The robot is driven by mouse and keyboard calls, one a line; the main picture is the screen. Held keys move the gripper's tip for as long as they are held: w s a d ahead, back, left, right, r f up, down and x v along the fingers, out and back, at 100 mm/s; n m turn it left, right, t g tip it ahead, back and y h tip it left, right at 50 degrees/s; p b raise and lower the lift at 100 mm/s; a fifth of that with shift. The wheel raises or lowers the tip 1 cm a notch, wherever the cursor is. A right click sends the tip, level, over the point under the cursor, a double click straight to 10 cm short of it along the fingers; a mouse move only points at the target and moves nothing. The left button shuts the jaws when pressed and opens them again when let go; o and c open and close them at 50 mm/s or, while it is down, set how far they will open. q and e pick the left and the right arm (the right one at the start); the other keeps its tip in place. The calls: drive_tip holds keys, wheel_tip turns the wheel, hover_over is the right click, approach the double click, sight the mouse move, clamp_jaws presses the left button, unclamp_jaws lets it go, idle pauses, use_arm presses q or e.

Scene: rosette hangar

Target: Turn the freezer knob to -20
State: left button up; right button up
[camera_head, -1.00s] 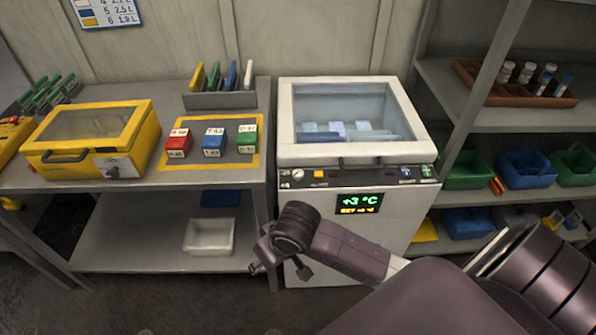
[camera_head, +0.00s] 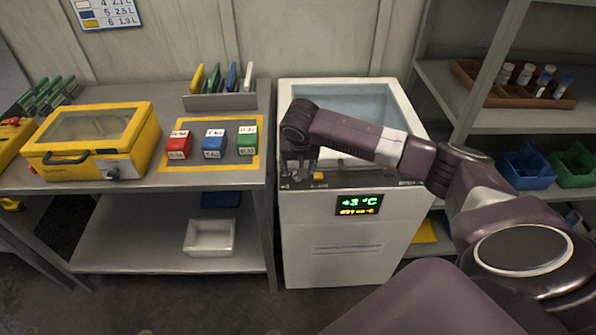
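The white freezer (camera_head: 345,245) stands in the middle with a glass lid on top. Its green display (camera_head: 358,203) reads +3 °C, with a smaller orange SET line below that is hard to read. The dark control panel (camera_head: 345,181) runs along the front above the display. My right gripper (camera_head: 299,174) points down at the panel's left end, in front of the lid's edge. It covers that part of the panel, and I cannot make out the knob or any contact. Its fingers are too small and dark to tell open from shut. My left gripper is not in view.
A yellow switch (camera_head: 319,176) sits just right of the gripper. On the left, a grey bench (camera_head: 160,181) carries a yellow case (camera_head: 92,140) and coloured blocks on a mat. A shelf unit (camera_head: 500,118) with bins stands on the right.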

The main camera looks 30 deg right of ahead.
drive_tip(key=shift+x, duration=1.95)
